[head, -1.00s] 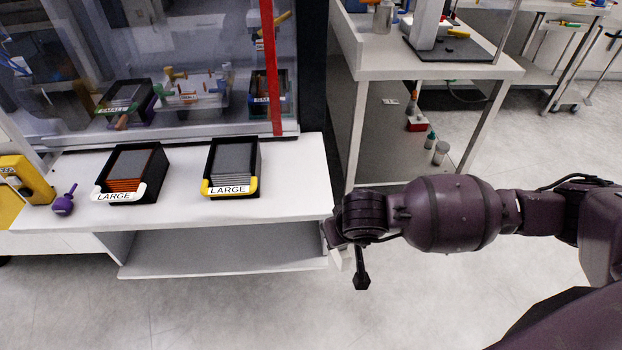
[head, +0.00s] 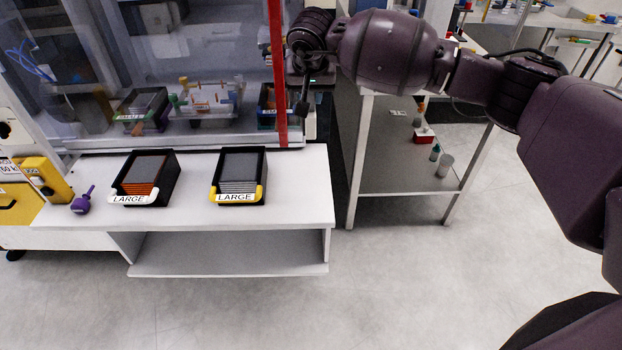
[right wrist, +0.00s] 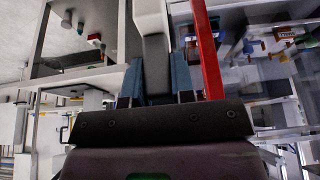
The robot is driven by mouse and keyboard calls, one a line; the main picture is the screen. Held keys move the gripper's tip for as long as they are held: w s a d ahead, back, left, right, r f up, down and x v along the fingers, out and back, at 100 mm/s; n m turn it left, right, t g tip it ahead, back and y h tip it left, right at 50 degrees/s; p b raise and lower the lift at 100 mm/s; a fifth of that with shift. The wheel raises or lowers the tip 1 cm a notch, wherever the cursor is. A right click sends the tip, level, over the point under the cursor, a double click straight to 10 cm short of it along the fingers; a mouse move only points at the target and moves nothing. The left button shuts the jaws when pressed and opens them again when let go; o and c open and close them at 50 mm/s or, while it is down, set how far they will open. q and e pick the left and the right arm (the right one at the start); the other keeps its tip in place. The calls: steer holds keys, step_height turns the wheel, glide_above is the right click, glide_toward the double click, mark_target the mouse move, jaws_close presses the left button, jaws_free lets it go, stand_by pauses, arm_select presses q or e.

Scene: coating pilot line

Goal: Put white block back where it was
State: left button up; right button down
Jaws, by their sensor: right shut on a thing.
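My right gripper (head: 303,100) is up at the top middle of the head view, beside the red post of the glass-fronted cabinet. In the right wrist view its two bluish fingers (right wrist: 157,82) are shut on a pale block, the white block (right wrist: 156,65). The block is grey in shadow on the near face and extends past the fingertips. My left gripper is not in view.
The red post (head: 277,75) is close to my right gripper.

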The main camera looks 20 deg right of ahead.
arm_select(q)
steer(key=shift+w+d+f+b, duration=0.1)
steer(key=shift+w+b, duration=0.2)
steer(key=shift+b, duration=0.1)
arm_select(e)
step_height(320, 180, down, 19)
steer(key=shift+f, duration=0.2)
steer(key=shift+f, duration=0.2)
steer(key=c, duration=1)
jaws_free()
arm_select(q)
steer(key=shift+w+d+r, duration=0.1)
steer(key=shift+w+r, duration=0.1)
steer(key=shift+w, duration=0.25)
arm_select(e)
steer(key=shift+o, duration=0.2)
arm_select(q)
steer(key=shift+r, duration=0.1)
arm_select(e)
steer(key=shift+r, duration=0.15)
arm_select(q)
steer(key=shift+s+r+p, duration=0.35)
steer(key=shift+p, duration=0.3)
arm_select(e)
steer(key=v, duration=1.2)
